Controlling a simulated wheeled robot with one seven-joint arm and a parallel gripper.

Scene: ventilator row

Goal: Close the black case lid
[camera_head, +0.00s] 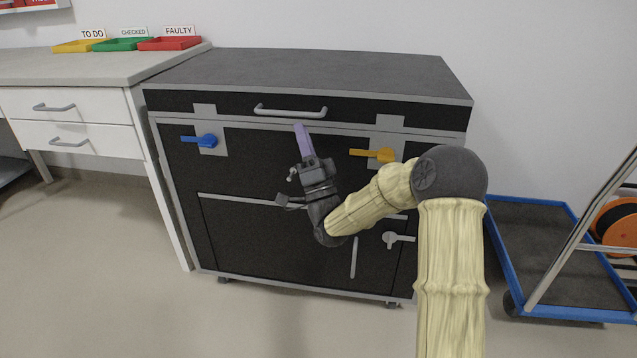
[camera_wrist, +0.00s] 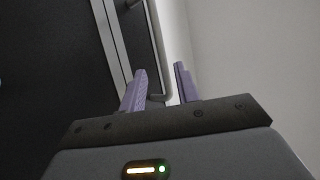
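The black case (camera_head: 250,165) with grey edges stands against the wall. Its lid (camera_head: 320,70) lies flat across the top, and I see no clear gap below it in the head view. A pale bar handle (camera_head: 290,113) is on the lid's front; it also shows in the wrist view (camera_wrist: 158,45). A blue latch (camera_head: 205,140) and an orange latch (camera_head: 373,154) stick out sideways on the front. My gripper (camera_head: 299,127), with purple fingers, is just below the handle. In the wrist view my gripper (camera_wrist: 160,70) is open, with the handle seen between its fingers; contact is unclear.
A workbench (camera_head: 60,70) with drawers is at the left, holding yellow (camera_head: 80,46), green (camera_head: 122,44) and red (camera_head: 170,43) trays. A blue-edged trolley (camera_head: 540,250) stands at the right, with an orange reel (camera_head: 617,228) nearby. The floor in front at left is clear.

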